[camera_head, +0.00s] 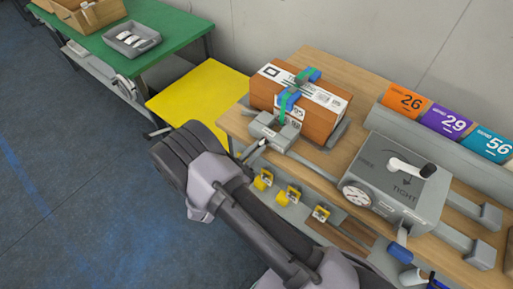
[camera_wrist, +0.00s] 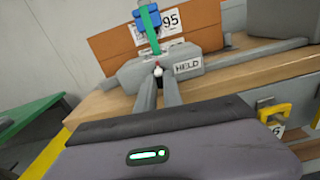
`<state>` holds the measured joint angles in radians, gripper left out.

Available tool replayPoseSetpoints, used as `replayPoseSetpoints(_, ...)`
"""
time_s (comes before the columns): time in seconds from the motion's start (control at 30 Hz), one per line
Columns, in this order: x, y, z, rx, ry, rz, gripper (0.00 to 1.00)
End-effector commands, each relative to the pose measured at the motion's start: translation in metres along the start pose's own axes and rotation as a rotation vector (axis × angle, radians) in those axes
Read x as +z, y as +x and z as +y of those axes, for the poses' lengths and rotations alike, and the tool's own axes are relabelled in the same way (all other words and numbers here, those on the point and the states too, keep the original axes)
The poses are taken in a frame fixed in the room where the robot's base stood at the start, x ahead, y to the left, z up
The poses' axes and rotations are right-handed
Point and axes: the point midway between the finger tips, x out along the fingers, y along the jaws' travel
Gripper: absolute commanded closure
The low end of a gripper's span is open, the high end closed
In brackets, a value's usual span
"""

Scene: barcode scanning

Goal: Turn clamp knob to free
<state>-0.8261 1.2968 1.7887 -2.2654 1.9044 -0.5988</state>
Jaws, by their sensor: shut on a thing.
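A grey clamp block (camera_head: 274,131) stands against the front of a brown carton (camera_head: 300,97). In the wrist view the block (camera_wrist: 135,72) carries a label (camera_wrist: 188,66) reading HELD. A small dark knob (camera_wrist: 157,71) with a white and red tip is on its front. My gripper (camera_head: 262,144) is at the block's front, its two narrow fingers (camera_wrist: 158,85) shut on this knob. The fingers hide part of the knob, so its exact angle is unclear. Blue and green clamp parts (camera_head: 292,95) reach over the carton.
A grey box (camera_head: 398,185) with a gauge, a white-and-black lever (camera_head: 410,168) and the word TIGHT stands to the right. Yellow clips (camera_head: 291,193) line the wooden bench's (camera_head: 240,122) front. Numbered cards (camera_head: 445,121) stand behind. A green table (camera_head: 165,30) is at upper left.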

Motion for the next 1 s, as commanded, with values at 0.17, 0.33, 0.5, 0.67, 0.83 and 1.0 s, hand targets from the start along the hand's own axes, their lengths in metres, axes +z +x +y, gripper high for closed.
replayPoseSetpoints(0.17,0.0,-0.0002,-0.0001,0.0,-0.055,0.0,1.0)
replayPoseSetpoints(0.33,-0.0002,-0.0002,-0.0001,0.0,-0.081,0.0,1.0)
replayPoseSetpoints(0.5,-0.0004,-0.0002,-0.0001,0.0,-0.087,0.0,1.0)
replayPoseSetpoints(0.67,-0.0004,-0.0002,-0.0002,0.0,-0.087,0.0,1.0)
replayPoseSetpoints(0.83,-0.0004,-0.0002,-0.0002,0.0,-0.087,0.0,0.8)
replayPoseSetpoints(1.0,-0.0002,-0.0001,-0.0001,0.0,-0.086,0.0,0.8)
